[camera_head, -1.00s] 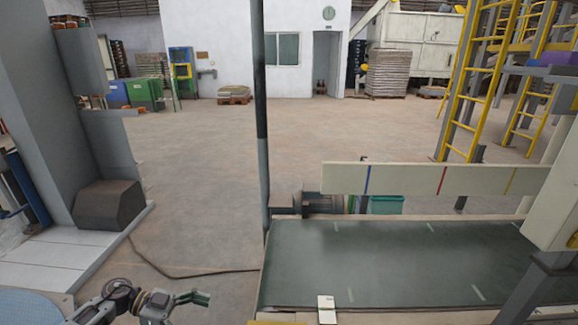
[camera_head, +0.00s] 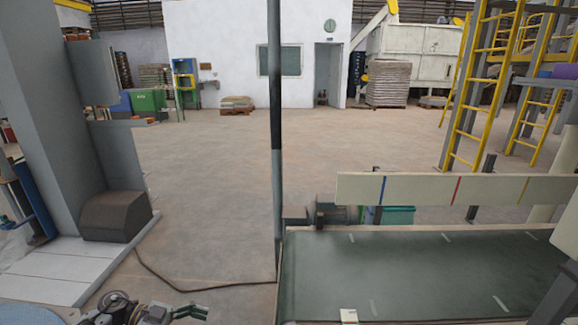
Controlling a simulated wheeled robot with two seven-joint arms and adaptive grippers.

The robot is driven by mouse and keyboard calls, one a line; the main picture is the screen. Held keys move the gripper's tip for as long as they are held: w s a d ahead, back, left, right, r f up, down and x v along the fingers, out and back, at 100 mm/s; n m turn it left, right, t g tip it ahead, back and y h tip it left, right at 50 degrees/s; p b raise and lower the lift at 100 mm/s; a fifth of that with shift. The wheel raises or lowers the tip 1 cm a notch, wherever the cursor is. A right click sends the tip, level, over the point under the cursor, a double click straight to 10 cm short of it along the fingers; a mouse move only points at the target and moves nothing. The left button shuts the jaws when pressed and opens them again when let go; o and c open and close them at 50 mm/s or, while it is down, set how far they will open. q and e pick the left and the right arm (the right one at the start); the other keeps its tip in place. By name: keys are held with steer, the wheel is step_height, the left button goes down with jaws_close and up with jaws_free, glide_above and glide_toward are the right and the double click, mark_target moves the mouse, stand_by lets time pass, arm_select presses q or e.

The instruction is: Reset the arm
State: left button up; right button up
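My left gripper (camera_head: 198,311) shows at the bottom edge of the head view, left of the middle, with part of its arm beside it. It is over the floor, to the left of the dark green conveyor belt (camera_head: 420,270) and apart from it. Its dark fingers point right. They are small and partly cut off by the frame edge, so I cannot tell whether they are open or shut. I see nothing clearly held. My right gripper is not in view.
A grey post (camera_head: 276,130) stands at the conveyor's left end. A cream rail (camera_head: 420,188) with coloured marks runs along its far side. A grey machine column (camera_head: 55,130) stands at the left. A cable (camera_head: 200,288) crosses the floor. Open floor lies beyond.

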arm_select(q)
steer(key=shift+a+m, duration=0.15)
steer(key=shift+m, duration=0.15)
